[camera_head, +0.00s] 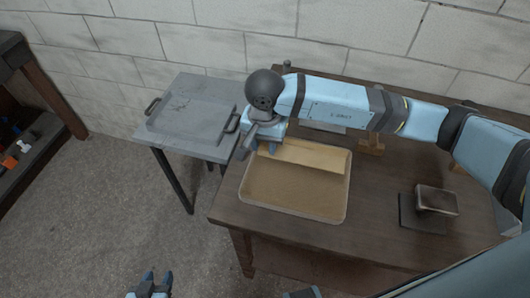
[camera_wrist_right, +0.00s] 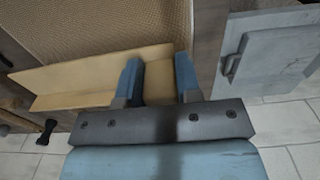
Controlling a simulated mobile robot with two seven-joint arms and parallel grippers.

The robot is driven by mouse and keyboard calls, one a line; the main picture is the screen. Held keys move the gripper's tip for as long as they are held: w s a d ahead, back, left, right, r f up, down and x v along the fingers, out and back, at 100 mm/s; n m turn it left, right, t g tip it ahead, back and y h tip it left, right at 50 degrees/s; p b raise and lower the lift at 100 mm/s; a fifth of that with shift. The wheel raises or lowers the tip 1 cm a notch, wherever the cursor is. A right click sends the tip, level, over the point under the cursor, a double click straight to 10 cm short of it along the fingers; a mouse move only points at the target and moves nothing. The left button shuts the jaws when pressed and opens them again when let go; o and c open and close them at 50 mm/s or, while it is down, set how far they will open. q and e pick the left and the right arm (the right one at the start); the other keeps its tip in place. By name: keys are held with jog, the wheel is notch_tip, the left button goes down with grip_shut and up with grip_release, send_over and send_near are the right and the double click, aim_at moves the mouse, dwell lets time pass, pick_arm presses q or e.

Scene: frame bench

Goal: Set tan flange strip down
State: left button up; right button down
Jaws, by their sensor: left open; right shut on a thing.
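The tan flange strip (camera_head: 310,157) is a long, light-wood piece with an angled flange. It lies across the far side of the shallow, light-rimmed tray (camera_head: 346,200) in the head view; I cannot tell whether it touches the tray. My right gripper (camera_head: 268,147) is shut on the strip's left end. In the right wrist view the strip (camera_wrist_right: 85,75) passes between the two blue fingertips (camera_wrist_right: 158,80) and extends to the left. My left gripper (camera_head: 153,284) is open and empty, low over the floor at the bottom edge, away from the strip.
The tray is on a dark wooden bench (camera_head: 380,215). A grey side table (camera_head: 205,150) with a handled grey tray (camera_head: 190,112) stands to the left. A dark block (camera_head: 436,200) sits on a dark pad at the right. A wooden stand (camera_head: 371,143) is behind, near my right arm.

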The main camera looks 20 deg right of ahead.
notch_tip(320, 180, down, 5)
jog(key=shift+f+p, duration=0.15)
jog(key=shift+p, duration=0.25)
jog(key=shift+f+b, duration=0.2)
jog(key=shift+b, duration=0.1)
jog(key=c, duration=0.8)
grip_release()
